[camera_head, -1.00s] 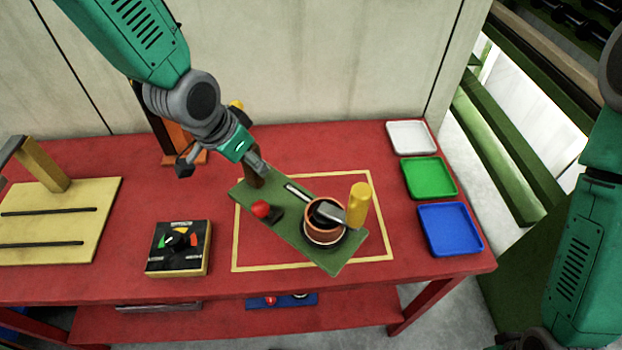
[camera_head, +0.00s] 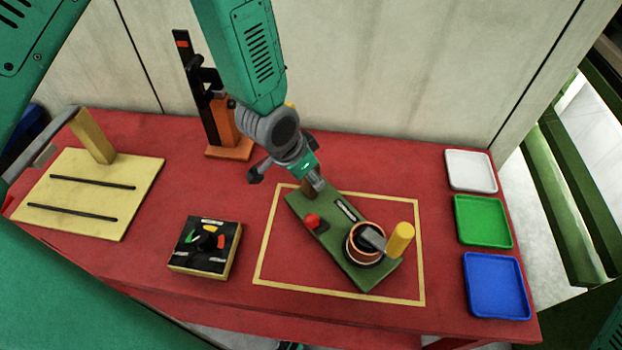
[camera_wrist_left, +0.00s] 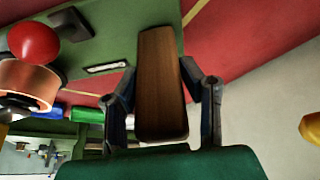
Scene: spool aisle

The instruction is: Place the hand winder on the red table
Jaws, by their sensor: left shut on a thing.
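The hand winder (camera_head: 332,232) is a green board with a copper-coloured spool (camera_head: 364,245), a yellow crank grip (camera_head: 400,239), a red knob (camera_head: 312,221) and a brown wooden handle (camera_wrist_left: 160,75). My left gripper (camera_head: 316,184) is shut on the wooden handle, with a finger on each side in the left wrist view (camera_wrist_left: 166,105). The winder is over or on the red table (camera_head: 240,309), within the yellow outline (camera_head: 262,246). I cannot tell whether its whole base touches the tabletop. My right gripper is not in view.
White (camera_head: 470,171), green (camera_head: 482,222) and blue (camera_head: 496,286) trays line the table's right end. A black dial box (camera_head: 205,246) is left of the outline. A yellow slotted board (camera_head: 90,192) is farther left. An orange-and-black stand (camera_head: 222,130) is behind, near the wall.

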